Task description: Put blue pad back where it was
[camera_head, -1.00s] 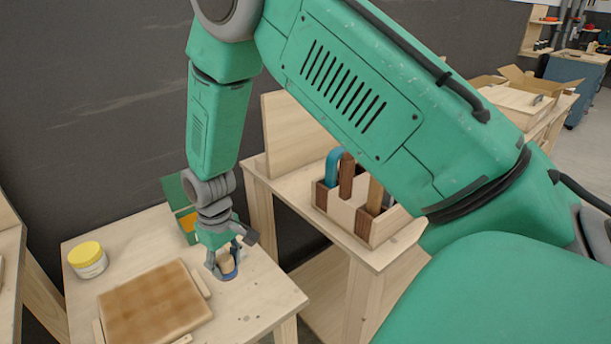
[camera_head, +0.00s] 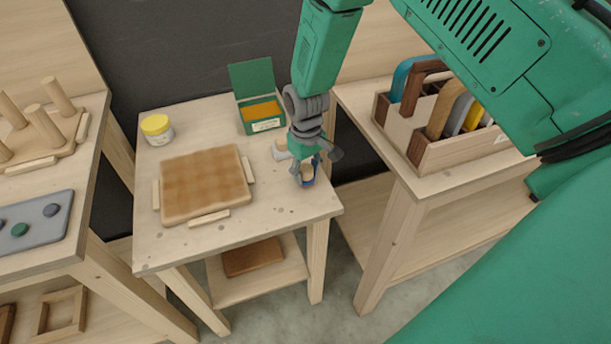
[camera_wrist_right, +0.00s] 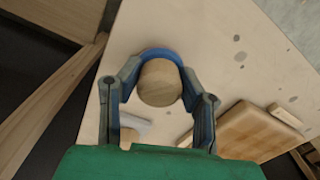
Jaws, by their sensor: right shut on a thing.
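The blue pad (camera_wrist_right: 160,56) has a round wooden knob (camera_wrist_right: 158,83) above a blue base. My right gripper (camera_head: 306,174) is shut on it, and the pad (camera_head: 308,181) shows low at the right side of the small table (camera_head: 260,210). In the right wrist view, the knob sits between the two fingers of my gripper (camera_wrist_right: 158,95). I cannot tell whether the pad touches the tabletop. A brown square wooden board (camera_head: 205,183) lies to the left of the gripper, with small wooden strips along its sides. My left gripper is not in view.
A green open box (camera_head: 262,116) and a yellow-lidded jar (camera_head: 157,129) stand at the back of the small table. A grey board (camera_head: 38,230) with coloured discs and a pegged rack (camera_head: 70,130) are on the left bench. A wooden tool caddy (camera_head: 455,150) stands right.

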